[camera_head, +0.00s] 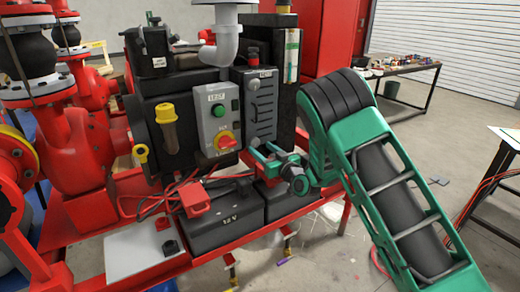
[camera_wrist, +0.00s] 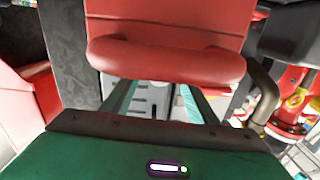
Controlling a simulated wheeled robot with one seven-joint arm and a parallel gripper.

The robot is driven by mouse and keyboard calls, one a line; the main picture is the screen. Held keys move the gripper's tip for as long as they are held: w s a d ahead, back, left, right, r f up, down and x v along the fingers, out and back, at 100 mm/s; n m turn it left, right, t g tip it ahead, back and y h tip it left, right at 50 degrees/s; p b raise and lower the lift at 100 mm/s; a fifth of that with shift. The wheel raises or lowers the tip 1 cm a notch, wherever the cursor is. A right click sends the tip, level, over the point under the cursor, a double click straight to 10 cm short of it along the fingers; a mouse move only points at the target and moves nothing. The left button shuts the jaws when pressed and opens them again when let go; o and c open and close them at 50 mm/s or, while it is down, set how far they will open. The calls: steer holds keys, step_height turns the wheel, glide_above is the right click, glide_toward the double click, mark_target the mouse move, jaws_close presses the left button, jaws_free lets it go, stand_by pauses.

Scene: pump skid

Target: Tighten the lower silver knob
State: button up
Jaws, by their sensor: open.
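A dark grey panel box (camera_head: 262,118) with a louvred front stands at the middle of the skid in the head view. A small round silver knob (camera_head: 254,84) shows on its upper face.
A grey switch box (camera_head: 218,120) with a green button and a red-yellow rotary switch is left of the panel. A black 12 V battery (camera_head: 225,218) with cables sits below. A large red shape (camera_wrist: 165,62) blocks much of the wrist view.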

mark_target(254, 142)
steer(key=shift+x, duration=1.4)
steer(key=shift+c, duration=0.3)
steer(key=c, duration=1)
steer(key=shift+d+n, duration=0.15)
steer(key=shift+n, duration=2.15)
steer(key=o, duration=1.1)
steer(key=shift+c, duration=0.2)
